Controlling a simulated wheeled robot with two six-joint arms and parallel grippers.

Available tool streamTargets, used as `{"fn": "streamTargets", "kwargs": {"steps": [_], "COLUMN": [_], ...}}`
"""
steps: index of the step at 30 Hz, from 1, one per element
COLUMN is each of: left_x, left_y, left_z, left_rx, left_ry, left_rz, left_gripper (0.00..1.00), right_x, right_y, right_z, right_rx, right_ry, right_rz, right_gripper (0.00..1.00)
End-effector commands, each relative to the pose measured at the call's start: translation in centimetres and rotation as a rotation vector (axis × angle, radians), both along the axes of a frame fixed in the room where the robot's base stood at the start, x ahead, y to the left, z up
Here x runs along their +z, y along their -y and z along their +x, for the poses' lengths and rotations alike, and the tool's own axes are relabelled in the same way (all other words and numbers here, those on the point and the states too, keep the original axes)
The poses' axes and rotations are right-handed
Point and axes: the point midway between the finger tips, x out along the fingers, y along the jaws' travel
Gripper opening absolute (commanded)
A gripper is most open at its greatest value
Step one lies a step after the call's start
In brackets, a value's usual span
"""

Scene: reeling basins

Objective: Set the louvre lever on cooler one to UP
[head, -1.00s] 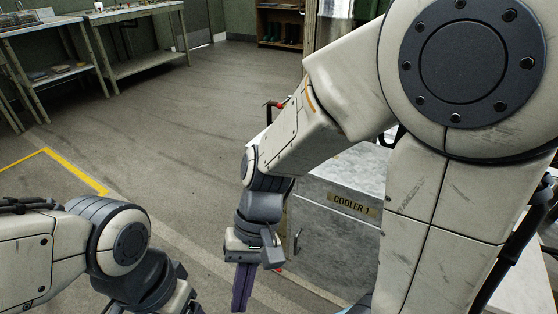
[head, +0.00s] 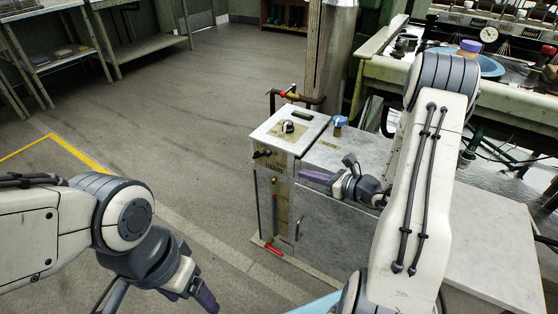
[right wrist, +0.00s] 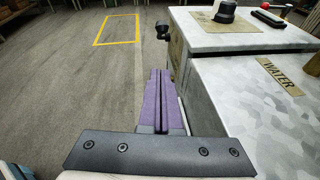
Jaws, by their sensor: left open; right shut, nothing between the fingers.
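The cooler (head: 325,225) is a grey metal cabinet with a white-topped control box at its left end. A short black lever (head: 262,153) sticks out of the box's side above a small label that seems to read LOUVRE. It also shows in the right wrist view (right wrist: 164,31), ahead of my fingers and slightly above them. My right gripper (head: 304,176) is shut and empty, its purple fingers pointing left beside the control box, apart from the lever. My left gripper (head: 207,300) is open, low at the bottom edge, far from the cooler.
A black knob (head: 288,127) and a blue-topped WATER valve (head: 338,124) stand on top. A red-handled pipe valve (head: 284,93) is behind, and a red-ended lever (head: 273,248) is low on the front. The floor (head: 170,130) to the left is clear.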

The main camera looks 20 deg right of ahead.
Motion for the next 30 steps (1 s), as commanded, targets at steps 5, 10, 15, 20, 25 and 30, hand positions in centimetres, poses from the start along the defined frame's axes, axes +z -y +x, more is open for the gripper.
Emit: {"fn": "streamTargets", "kwargs": {"steps": [5, 10, 15, 20, 25, 30], "left_x": [-1.1, -1.8, -1.9, -1.9, -1.9, -1.9], "left_y": [0.0, 0.0, 0.0, 0.0, 0.0, 0.0], "left_z": [0.0, 0.0, 0.0, 0.0, 0.0, 0.0], "left_rx": [0.000, 0.000, 0.000, 0.000, 0.000, 0.000], "left_ry": [0.000, 0.000, 0.000, 0.000, 0.000, 0.000], "left_rz": [0.000, 0.000, 0.000, 0.000, 0.000, 0.000], "left_gripper": [0.77, 0.77, 0.77, 0.77, 0.77, 0.77], "right_x": [-1.4, -2.3, -0.8, -0.2, -0.1, -0.1], "right_y": [-2.2, -3.9, -4.8, -5.2, -5.2, -5.2], "right_z": [3.3, 6.2, 8.1, 9.0, 9.2, 9.1], "right_rx": [0.009, 0.009, 0.005, 0.005, 0.004, 0.004], "right_ry": [0.000, 0.001, 0.002, 0.000, 0.000, 0.000], "right_rz": [-0.001, -0.002, -0.003, -0.002, -0.001, -0.001], "right_gripper": [0.00, 0.00, 0.00, 0.00, 0.00, 0.00]}}
